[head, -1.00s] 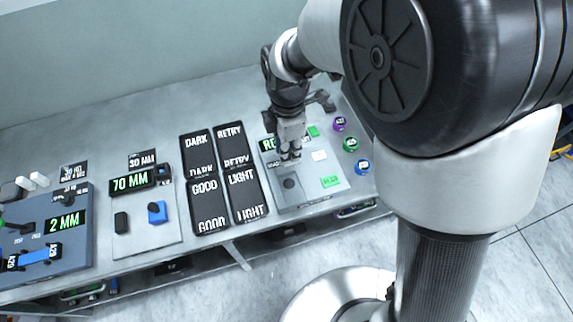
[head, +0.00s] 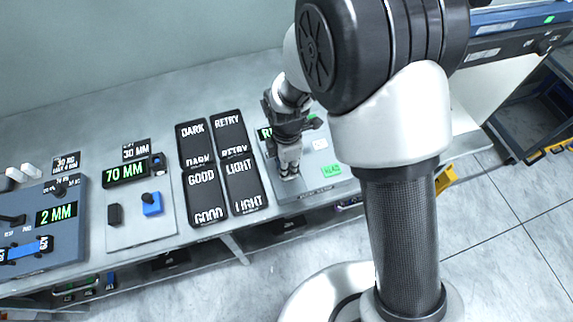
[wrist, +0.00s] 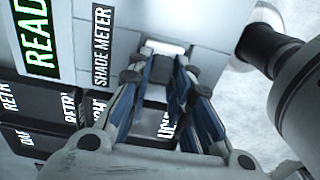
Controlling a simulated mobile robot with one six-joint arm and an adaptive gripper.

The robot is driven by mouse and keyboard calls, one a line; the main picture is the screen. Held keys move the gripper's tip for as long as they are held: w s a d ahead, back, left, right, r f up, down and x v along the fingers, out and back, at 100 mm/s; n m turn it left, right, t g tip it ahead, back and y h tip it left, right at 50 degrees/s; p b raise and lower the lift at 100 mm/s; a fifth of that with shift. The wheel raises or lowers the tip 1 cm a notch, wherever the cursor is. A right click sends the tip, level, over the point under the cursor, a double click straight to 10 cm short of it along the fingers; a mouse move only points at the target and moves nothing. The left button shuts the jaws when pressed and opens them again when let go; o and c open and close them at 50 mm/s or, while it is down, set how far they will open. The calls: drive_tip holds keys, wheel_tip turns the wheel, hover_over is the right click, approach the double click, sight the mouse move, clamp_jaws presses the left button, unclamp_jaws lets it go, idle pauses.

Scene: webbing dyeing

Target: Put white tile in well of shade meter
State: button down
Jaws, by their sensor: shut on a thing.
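The shade meter (head: 327,187) is a pale grey panel at the right of the bench. Its green READ display shows in the wrist view, beside the SHADE METER label (wrist: 103,45). My gripper (head: 289,174) points down low over the panel's left front part. In the wrist view its fingers (wrist: 163,62) are closed on the white tile (wrist: 165,46), a bright edge at the fingertips. The well is hidden behind my gripper, so I cannot tell whether the tile touches it.
Black trays lie just left of the meter, labelled DARK (head: 194,130), RETRY (head: 229,125), GOOD (head: 205,192) and LIGHT (head: 243,180). A white square (head: 320,143) and a green button (head: 331,170) are on the panel. Other devices stand further left.

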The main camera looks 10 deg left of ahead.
drive_tip(key=c, duration=1.9)
unclamp_jaws()
drive_tip(key=shift+f, duration=0.2)
drive_tip(key=o, duration=0.5)
drive_tip(key=shift+c, duration=0.2)
drive_tip(key=shift+r, duration=0.1)
wheel_tip(320, 180, up, 12)
drive_tip(key=p, duration=0.3)
drive_tip(key=shift+r, duration=0.15)
